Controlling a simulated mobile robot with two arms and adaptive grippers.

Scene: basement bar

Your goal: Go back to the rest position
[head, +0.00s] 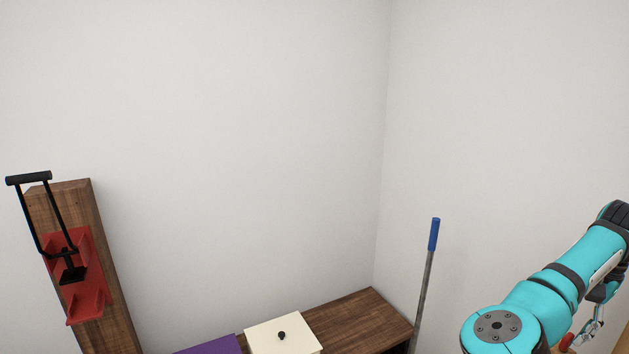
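My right arm (575,285), teal with dark bands, comes in at the lower right. Part of my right gripper (594,325) shows small behind the arm near the right edge. Its fingers are mostly hidden, so I cannot tell whether it is open or shut. A small red thing (567,341) shows beside it, and I cannot tell whether the gripper touches it. My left gripper is not in view.
A red press with a black handle (73,268) is mounted on an upright wooden board (118,318) at left. A wooden cabinet (355,318) in the corner bears a cream box with a black knob (265,336) and a purple thing (215,346). A blue-tipped pole (427,280) stands beside it.

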